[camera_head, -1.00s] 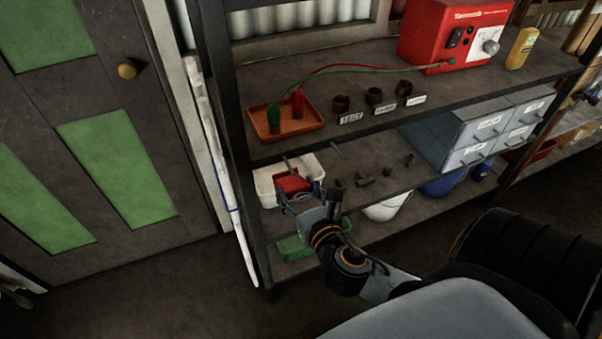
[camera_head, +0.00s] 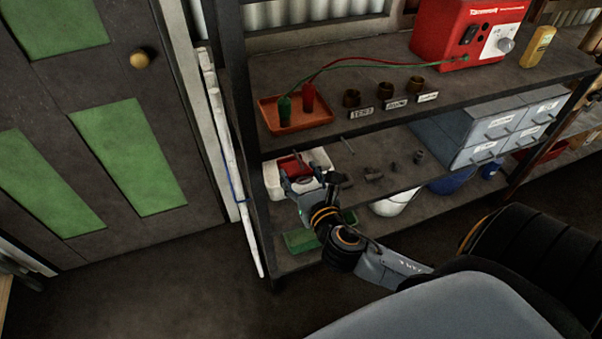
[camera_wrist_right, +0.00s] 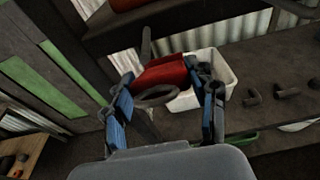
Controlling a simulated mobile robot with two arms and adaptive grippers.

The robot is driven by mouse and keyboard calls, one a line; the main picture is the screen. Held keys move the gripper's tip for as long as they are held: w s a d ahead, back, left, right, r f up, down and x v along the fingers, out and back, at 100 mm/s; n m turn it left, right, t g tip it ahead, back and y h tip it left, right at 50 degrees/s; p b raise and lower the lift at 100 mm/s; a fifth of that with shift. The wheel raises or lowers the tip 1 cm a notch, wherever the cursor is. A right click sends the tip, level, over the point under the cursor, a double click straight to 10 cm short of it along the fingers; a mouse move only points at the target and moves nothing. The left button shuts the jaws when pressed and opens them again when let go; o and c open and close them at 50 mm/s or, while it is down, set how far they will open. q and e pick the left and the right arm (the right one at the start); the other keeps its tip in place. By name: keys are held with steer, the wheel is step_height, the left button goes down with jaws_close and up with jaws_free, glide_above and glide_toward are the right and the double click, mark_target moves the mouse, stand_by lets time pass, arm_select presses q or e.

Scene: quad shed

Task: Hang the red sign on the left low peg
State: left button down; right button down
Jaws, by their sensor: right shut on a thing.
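The red sign (camera_head: 292,164) is between the fingers of my right gripper (camera_head: 303,182), in front of the middle shelf. In the right wrist view, the red sign (camera_wrist_right: 165,74) spans between the blue fingers of the right gripper (camera_wrist_right: 168,98), with a dark ring on its near side. A dark thin rod, seemingly the left low peg (camera_wrist_right: 146,45), rises just beyond the sign. I cannot tell whether the sign touches it. Another thin rod (camera_head: 347,144) sticks out farther right. My left gripper is not in view.
A white tub (camera_head: 272,181) is on the middle shelf behind the sign. Small dark fittings (camera_head: 374,176) and grey drawers (camera_head: 480,135) are to its right. An orange tray (camera_head: 322,118) is on the shelf above. A green tray (camera_head: 300,242) is below.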

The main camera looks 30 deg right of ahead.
stand_by(0.4)
steer(key=shift+c, duration=1.7)
jaws_free()
